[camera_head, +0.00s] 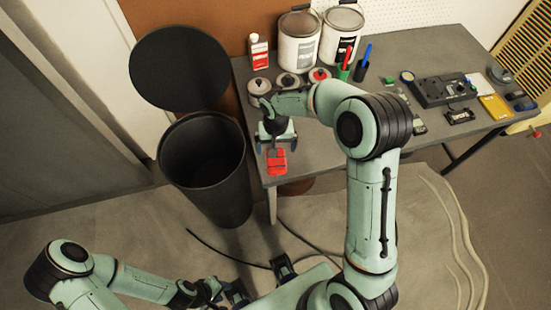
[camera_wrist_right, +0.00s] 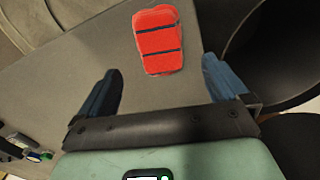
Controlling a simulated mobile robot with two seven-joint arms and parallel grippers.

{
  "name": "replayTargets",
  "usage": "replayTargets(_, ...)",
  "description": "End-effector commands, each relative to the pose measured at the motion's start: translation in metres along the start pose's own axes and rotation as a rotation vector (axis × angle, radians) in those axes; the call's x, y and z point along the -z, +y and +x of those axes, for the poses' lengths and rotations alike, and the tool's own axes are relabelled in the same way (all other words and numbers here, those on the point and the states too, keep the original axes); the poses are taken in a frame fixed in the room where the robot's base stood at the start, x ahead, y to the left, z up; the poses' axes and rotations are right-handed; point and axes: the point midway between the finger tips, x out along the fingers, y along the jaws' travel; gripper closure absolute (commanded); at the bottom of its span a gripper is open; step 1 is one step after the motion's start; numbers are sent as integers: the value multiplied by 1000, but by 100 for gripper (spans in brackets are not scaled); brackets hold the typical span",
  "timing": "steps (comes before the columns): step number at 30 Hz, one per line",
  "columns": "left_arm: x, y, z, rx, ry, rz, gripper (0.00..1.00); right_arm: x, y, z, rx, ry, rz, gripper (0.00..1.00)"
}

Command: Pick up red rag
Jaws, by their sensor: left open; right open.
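The red rag (camera_head: 277,161) lies folded near the front left corner of the grey table (camera_head: 330,151). In the right wrist view the rag (camera_wrist_right: 158,38) is red with two dark stripes. My right gripper (camera_head: 276,143) is above the table at the rag's back edge, and its open fingers (camera_wrist_right: 160,66) point toward the rag with nothing between them. The rag is just beyond the fingertips. My left gripper (camera_head: 260,282) is open and empty, low in front of the table.
A black bin (camera_head: 205,190) stands against the table's left side, with a round black lid (camera_head: 178,68) behind it. Paint cans (camera_head: 298,40), a red and white bottle (camera_head: 259,52) and small tins stand at the back. Tools and a black device (camera_head: 440,90) lie at right.

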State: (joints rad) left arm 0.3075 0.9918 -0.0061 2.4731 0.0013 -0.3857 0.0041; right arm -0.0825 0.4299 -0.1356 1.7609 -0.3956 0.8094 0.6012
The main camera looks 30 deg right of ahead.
Motion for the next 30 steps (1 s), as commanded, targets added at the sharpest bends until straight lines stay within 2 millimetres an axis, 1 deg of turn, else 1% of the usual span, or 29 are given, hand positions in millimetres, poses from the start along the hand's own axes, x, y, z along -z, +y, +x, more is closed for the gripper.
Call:
replayTargets(1, 0, 0, 0, 0, 0, 0, 60, 0, 0, 7, -1, -2, 0, 0)
replayTargets(7, 0, 0, 0, 0, 0, 0, 60, -1, 0, 20, -1, -2, -1, 0)
replayTargets(15, 0, 0, 0, 0, 0, 0, 60, -2, 0, 59, -1, -3, -1, 0)
replayTargets(18, 0, 0, 0, 0, 0, 1, 60, -2, 0, 64, 0, 0, -1, 0)
replayTargets(24, 0, 0, 0, 0, 0, 1, 60, -2, 0, 65, 1, 1, -1, 0)
replayTargets(25, 0, 0, 0, 0, 0, 0, 60, -2, 0, 65, 1, 1, -1, 3)
replayTargets(26, 0, 0, 0, 0, 0, 0, 60, -2, 0, 65, 1, 1, -1, 13)
replayTargets(27, 0, 0, 0, 0, 0, 0, 60, -2, 0, 65, 1, 1, -1, 26)
replayTargets(29, 0, 0, 0, 0, 0, 0, 60, -2, 0, 65, 1, 1, -1, 46)
replayTargets(30, 0, 0, 0, 0, 0, 0, 60, -2, 0, 65, 1, 1, -1, 59)
